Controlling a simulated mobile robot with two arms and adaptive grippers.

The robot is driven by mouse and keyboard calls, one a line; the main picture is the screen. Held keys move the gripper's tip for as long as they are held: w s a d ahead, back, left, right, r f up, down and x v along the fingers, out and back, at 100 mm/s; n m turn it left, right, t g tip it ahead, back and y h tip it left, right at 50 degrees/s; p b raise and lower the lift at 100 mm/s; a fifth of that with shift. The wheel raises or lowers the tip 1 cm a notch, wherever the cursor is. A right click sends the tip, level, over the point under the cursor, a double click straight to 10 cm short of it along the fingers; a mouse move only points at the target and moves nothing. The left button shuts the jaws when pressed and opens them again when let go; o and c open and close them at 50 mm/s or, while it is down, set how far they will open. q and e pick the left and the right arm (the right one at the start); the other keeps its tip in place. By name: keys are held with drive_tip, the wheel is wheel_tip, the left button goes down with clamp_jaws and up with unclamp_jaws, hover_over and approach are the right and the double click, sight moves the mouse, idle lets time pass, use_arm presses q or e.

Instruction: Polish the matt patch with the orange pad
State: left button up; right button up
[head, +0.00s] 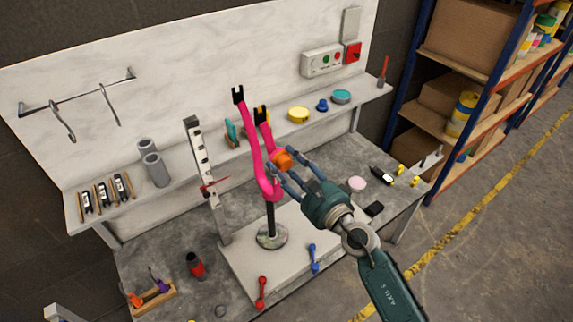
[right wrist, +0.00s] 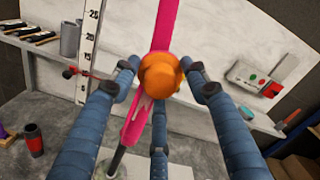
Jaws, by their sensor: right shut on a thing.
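A pink frame (head: 252,145) stands on a black post with a round base on the bench; it crosses the right wrist view as a pink tube (right wrist: 164,28). My right gripper (head: 281,167) is shut on the orange pad (head: 284,159), with its fingers around it. In the right wrist view the pad (right wrist: 161,74) lies in front of the tube and hides part of it. Whether it touches the tube I cannot tell. A paler patch (right wrist: 139,108), perhaps the matt patch, shows on the tube just below the pad. My left gripper is not in view.
An upright ruler (head: 202,165) with a red pointer stands left of the frame. Red (head: 262,291) and blue (head: 313,256) tools lie on the pale board. The back shelf (head: 185,165) holds grey cylinders and round tins. Storage racks stand at right.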

wheel_tip(320, 180, down, 11)
drive_tip(key=b, duration=0.9)
drive_tip(key=shift+s+b, duration=0.1)
drive_tip(key=shift+b, duration=0.3)
drive_tip(key=shift+v, duration=2.95)
